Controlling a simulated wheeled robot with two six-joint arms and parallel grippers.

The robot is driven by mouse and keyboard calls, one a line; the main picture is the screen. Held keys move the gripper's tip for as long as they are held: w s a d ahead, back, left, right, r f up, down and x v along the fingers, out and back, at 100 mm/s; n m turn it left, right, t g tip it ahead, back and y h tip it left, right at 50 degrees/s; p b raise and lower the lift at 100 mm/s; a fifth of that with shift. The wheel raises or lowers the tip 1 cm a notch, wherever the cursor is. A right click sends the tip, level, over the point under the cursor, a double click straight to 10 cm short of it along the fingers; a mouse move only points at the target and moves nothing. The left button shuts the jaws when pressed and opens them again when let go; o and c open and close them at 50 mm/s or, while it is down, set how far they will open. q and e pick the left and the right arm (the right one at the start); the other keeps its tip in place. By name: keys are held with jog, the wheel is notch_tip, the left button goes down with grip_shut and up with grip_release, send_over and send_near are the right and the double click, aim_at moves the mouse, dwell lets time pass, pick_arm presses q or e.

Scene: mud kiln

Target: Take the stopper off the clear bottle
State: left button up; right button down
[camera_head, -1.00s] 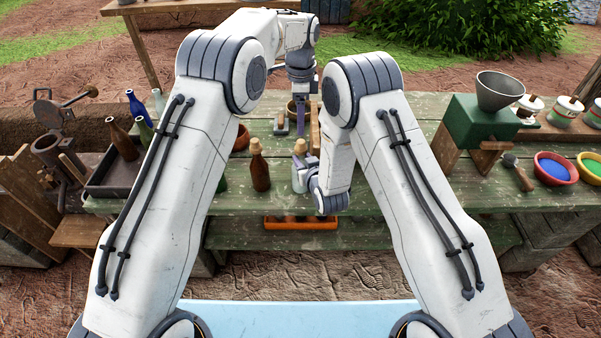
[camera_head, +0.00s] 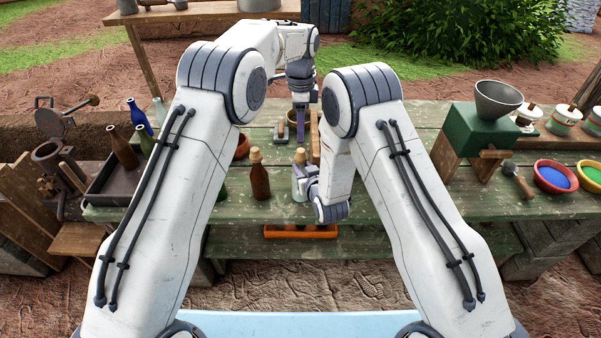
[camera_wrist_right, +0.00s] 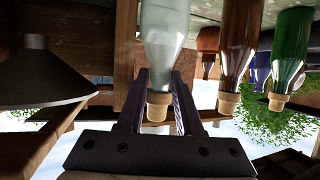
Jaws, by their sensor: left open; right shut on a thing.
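The clear bottle (camera_head: 297,190) stands upright at the front of the green plank table in the head view. Its tan stopper (camera_head: 299,156) is in its mouth. My right gripper (camera_head: 304,180) comes from the right and is shut on the bottle. In the right wrist view, which is upside down, the clear bottle (camera_wrist_right: 163,35) sits between the two fingers, with the stopper (camera_wrist_right: 157,108) at its neck. My left gripper (camera_head: 300,118) points down, open, behind and above the bottle, apart from it. Its fingertips are hard to make out.
A brown stoppered bottle (camera_head: 260,178) stands just left of the clear one. A green bottle is mostly hidden by my left arm. A wooden block (camera_head: 315,135) and a bowl lie behind. A green grinder (camera_head: 478,125) stands right. An orange tray (camera_head: 300,232) sits below.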

aim_at(301, 150)
pick_arm(q)
jog(key=n, duration=0.1)
jog(key=r+n, duration=0.1)
jog(key=n, duration=0.1)
jog(key=shift+r+n, duration=0.1)
jog(key=shift+n, duration=0.2)
notch_tip(301, 150, down, 8)
jog(key=n, duration=1.1)
jog(key=shift+f, duration=0.2)
pick_arm(e)
jog(key=shift+f, duration=0.1)
pick_arm(q)
grip_shut()
jog(key=shift+r, duration=0.15)
